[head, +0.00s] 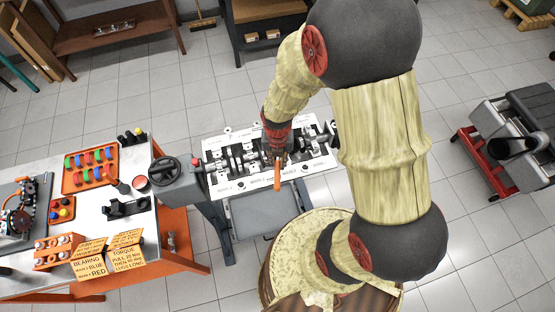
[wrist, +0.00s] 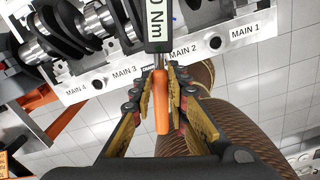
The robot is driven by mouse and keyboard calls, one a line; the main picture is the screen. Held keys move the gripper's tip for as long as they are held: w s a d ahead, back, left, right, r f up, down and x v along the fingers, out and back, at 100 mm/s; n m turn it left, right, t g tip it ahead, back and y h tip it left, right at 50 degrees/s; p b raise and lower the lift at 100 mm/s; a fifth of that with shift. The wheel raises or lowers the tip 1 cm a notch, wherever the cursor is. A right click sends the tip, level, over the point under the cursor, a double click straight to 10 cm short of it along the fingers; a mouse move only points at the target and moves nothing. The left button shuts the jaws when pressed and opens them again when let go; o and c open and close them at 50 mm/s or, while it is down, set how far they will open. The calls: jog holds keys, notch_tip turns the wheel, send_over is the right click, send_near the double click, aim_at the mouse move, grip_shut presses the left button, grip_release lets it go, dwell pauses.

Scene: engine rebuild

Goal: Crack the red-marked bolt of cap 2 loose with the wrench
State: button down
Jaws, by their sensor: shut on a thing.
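My gripper (wrist: 165,76) is shut on the wrench, its fingers on either side of the shaft near the orange handle (wrist: 162,105). The wrench's dark body (wrist: 160,25), printed with "Nm", reaches over the engine block's edge by the MAIN 2 label (wrist: 183,50). In the head view the orange handle (head: 277,173) sticks out below my gripper, over the engine block (head: 222,181). Cap 2 and its red-marked bolt are hidden behind the wrench and my arm. I cannot tell whether the wrench sits on the bolt.
The block rests on a stand with a black handwheel (head: 164,171) at its left. An orange-and-white bench (head: 150,222) with bolts, bearing trays and instruction cards (head: 125,255) is further left. A red-and-grey cart (head: 505,140) stands at right.

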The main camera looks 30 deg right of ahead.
jog(key=shift+r+p, duration=1.1)
dwell(2.5)
